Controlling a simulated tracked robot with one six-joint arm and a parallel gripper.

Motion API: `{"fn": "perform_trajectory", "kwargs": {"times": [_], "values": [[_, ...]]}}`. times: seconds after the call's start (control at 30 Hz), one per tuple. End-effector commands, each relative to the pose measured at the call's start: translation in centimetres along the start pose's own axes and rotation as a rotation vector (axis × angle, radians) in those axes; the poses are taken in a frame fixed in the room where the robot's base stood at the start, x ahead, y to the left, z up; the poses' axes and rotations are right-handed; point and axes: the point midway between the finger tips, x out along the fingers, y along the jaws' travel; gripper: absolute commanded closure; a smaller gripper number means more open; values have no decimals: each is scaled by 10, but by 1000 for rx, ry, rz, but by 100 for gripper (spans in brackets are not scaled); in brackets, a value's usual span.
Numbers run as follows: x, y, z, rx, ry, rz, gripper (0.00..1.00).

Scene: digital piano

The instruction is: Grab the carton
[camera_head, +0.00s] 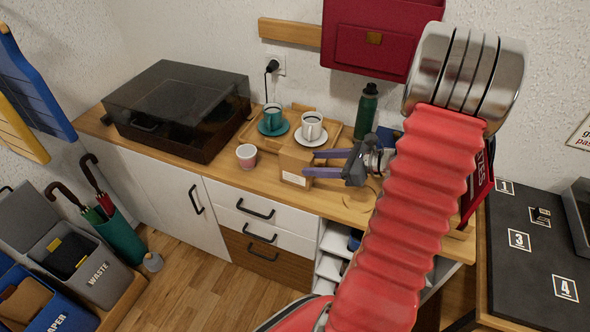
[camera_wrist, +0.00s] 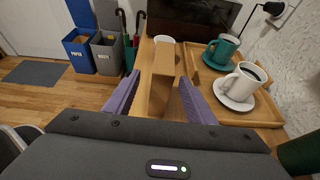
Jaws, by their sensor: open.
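The carton (camera_head: 293,163) is a small brown box with a pale label, standing upright on the wooden counter in front of the tray. It also shows in the wrist view (camera_wrist: 165,60), straight ahead between the two purple fingers. My gripper (camera_head: 314,163) reaches in from the right in the head view. Its fingers are spread, one toward each side of the carton, with the tips at its right end. In the wrist view my gripper (camera_wrist: 159,90) is open, with gaps visible beside the carton. I cannot tell whether either finger touches it.
A white cup (camera_head: 311,127) and a teal cup (camera_head: 272,117) stand on saucers on a wooden tray (camera_head: 338,137) behind the carton. A pale pink cup (camera_head: 246,156) is left of it. A green bottle (camera_head: 366,111) stands behind my gripper. A turntable (camera_head: 178,105) fills the counter's left.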

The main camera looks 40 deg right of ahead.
Motion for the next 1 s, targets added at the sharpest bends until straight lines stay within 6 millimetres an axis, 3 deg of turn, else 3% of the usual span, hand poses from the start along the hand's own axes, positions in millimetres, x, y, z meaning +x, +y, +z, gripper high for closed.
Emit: {"fn": "perform_trajectory", "kwargs": {"times": [0.23,0.5,0.83,1.0], "values": [[0,-1,0,1,0,-4,50],[20,-1,-1,2,1,-5,50],[21,-2,-1,2,1,-7,50],[33,-2,-1,2,0,-4,50]]}}
